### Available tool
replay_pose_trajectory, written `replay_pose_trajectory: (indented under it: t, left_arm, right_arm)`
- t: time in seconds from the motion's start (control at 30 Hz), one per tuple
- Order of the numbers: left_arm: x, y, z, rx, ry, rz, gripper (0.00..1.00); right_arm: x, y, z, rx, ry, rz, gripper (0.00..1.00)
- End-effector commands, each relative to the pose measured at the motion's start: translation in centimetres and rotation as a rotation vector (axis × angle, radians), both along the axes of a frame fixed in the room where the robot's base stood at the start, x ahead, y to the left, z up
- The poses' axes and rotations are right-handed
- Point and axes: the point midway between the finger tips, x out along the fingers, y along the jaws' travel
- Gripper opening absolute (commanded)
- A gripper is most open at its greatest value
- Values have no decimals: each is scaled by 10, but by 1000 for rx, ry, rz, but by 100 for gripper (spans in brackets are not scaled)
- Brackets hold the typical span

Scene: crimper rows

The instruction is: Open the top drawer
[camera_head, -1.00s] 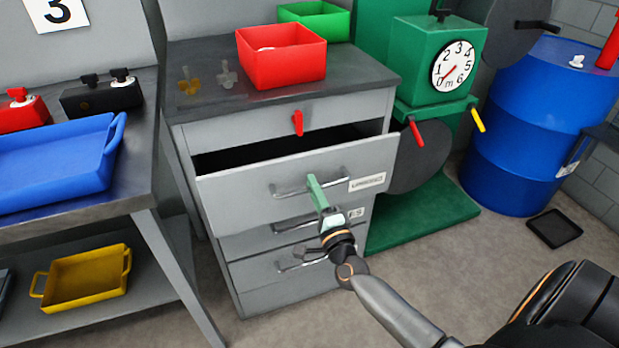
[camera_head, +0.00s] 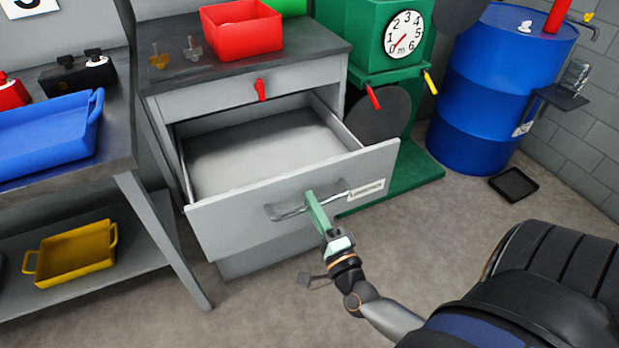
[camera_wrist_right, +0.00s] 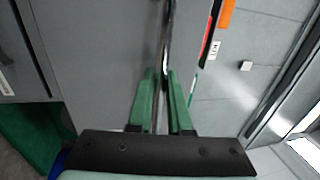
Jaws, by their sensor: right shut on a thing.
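The top drawer (camera_head: 225,217) of the grey cabinet is pulled far out, and its pale inside (camera_head: 265,150) looks empty. Its front carries a metal bar handle (camera_head: 290,211) and a white label (camera_head: 366,189). My right gripper (camera_head: 316,205) has its green fingers at the handle, right of its middle. In the right wrist view the two green fingers (camera_wrist_right: 161,98) stand on either side of the handle bar (camera_wrist_right: 166,50), shut on it. My left gripper is not in view.
A red bin (camera_head: 242,30) stands on the cabinet top (camera_head: 300,55). A red catch (camera_head: 260,90) hangs on the panel above the drawer. A workbench with a blue tray (camera_head: 45,140) is at the left, and a blue barrel (camera_head: 495,90) at the back right.

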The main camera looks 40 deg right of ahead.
Motion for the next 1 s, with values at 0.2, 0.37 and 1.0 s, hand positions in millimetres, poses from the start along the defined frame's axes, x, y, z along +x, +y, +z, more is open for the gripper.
replay_pose_trajectory:
  t: [0.2, 0.37, 1.0]
  left_arm:
    - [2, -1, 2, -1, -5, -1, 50]
    - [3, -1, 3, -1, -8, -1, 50]
    - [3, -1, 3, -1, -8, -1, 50]
  right_arm:
    - [-3, 1, 0, -1, -1, 0, 0]
    - [-3, 1, 0, -1, -1, 0, 0]
    - [-3, 1, 0, -1, -1, 0, 47]
